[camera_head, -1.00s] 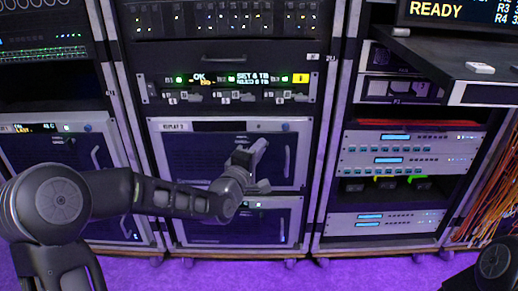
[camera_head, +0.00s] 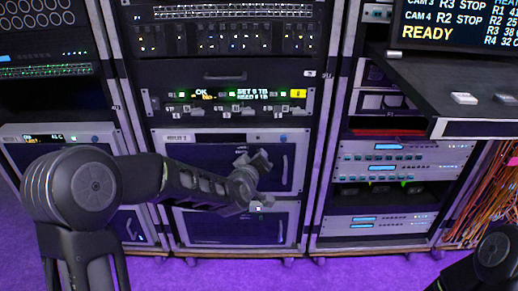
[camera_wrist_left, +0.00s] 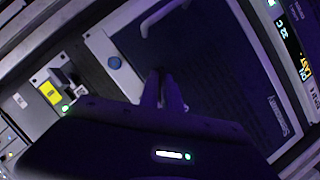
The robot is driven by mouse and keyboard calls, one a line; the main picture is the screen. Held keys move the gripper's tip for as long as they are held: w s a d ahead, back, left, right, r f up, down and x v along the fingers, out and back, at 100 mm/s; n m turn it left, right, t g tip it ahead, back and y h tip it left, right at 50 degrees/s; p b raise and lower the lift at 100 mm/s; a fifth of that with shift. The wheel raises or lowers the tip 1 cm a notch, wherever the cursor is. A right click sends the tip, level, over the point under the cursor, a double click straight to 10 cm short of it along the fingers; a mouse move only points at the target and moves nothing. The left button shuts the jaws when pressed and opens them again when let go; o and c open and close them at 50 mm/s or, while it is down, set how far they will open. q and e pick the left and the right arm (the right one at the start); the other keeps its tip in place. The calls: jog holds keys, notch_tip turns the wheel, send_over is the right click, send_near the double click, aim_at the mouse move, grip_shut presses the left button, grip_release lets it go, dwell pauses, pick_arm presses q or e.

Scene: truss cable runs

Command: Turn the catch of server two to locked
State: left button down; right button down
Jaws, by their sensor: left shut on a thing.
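The upper dark-fronted server (camera_head: 205,177) in the middle rack appears to carry a label ending in 2; I take it as server two. My left gripper (camera_head: 254,161) is at its front, left of the upright handle (camera_head: 284,170). In the left wrist view the two dark fingers (camera_wrist_left: 164,88) are close together against the server's front (camera_wrist_left: 215,75). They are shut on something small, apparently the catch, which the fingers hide. Its turned position cannot be read. My right gripper is not in view.
Another dark-fronted unit (camera_head: 205,228) sits below. A panel with green lights and a yellow tag (camera_head: 240,97) is above. A shelf (camera_head: 470,85) juts out at the right.

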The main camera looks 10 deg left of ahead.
pick_arm(q)
jog(key=shift+d+r+m+g+y+p, duration=0.1)
jog(key=shift+m+g+y+p, duration=0.15)
jog(key=shift+m+y+p, duration=1.1)
jog(key=shift+d+m+g+h+p, duration=0.15)
jog(key=shift+m+p, duration=0.35)
jog(key=shift+p, duration=1.85)
jog(key=shift+d+r+m+g+y+p, duration=0.1)
jog(key=shift+m+g+y+p, duration=0.2)
jog(key=shift+m+y+p, duration=1.05)
jog(key=shift+a+f+n+h+p, duration=0.1)
jog(key=shift+n+h+p, duration=0.35)
jog(key=shift+h, duration=0.2)
jog(key=c, duration=1.6)
grip_release()
jog(key=shift+o, duration=0.2)
jog(key=p+v, duration=0.1)
jog(key=v, duration=0.6)
jog(key=shift+s+r, duration=0.2)
jog(key=shift+s, duration=0.05)
